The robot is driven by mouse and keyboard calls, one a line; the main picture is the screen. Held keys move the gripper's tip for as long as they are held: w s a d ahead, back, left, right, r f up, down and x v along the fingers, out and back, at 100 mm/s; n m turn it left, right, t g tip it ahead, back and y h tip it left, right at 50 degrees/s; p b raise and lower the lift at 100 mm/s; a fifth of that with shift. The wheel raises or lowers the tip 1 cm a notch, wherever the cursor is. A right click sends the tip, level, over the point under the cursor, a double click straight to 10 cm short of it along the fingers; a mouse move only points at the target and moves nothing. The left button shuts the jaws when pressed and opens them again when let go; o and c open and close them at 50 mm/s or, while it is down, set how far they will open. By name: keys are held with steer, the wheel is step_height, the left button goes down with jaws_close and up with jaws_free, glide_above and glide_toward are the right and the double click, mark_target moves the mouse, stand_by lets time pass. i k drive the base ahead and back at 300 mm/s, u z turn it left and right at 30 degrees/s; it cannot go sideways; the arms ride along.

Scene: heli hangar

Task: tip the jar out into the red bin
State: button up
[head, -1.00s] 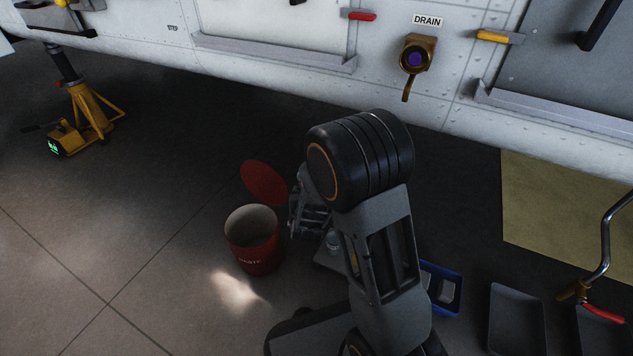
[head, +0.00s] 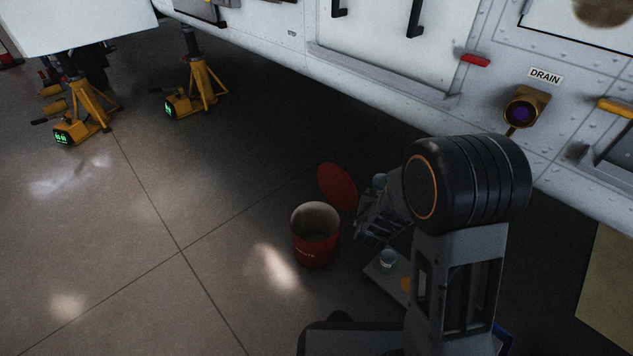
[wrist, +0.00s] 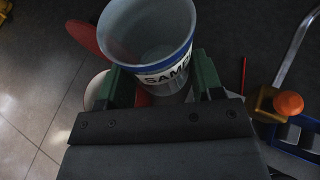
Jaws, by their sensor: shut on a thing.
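The jar (wrist: 160,40) is a pale, translucent vessel with a blue band and a label reading "SAMP…". In the wrist view my gripper (wrist: 163,88) is shut on it, with a green fingertip at each side. Its mouth is open; its contents and exact tilt are unclear. The red bin (head: 316,252) stands on the floor with its mouth open and its red lid (head: 337,187) beyond it. In the head view my gripper (head: 372,222) is just right of the bin, and the jar cannot be made out clearly in it.
A grey tray (head: 375,277) with a small clear vessel (head: 387,259) lies below my gripper. Yellow jacks (head: 200,90) stand at the upper left. The white aircraft side with a drain fitting (head: 525,108) runs behind. Floor left of the bin is clear.

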mark_target(315, 224)
steer(key=u, duration=0.5)
steer(key=k, duration=1.15)
steer(key=u, duration=1.55)
steer(key=i, duration=1.9)
steer(key=z, duration=1.15)
steer(key=i, duration=0.5)
steer(key=z, duration=0.45)
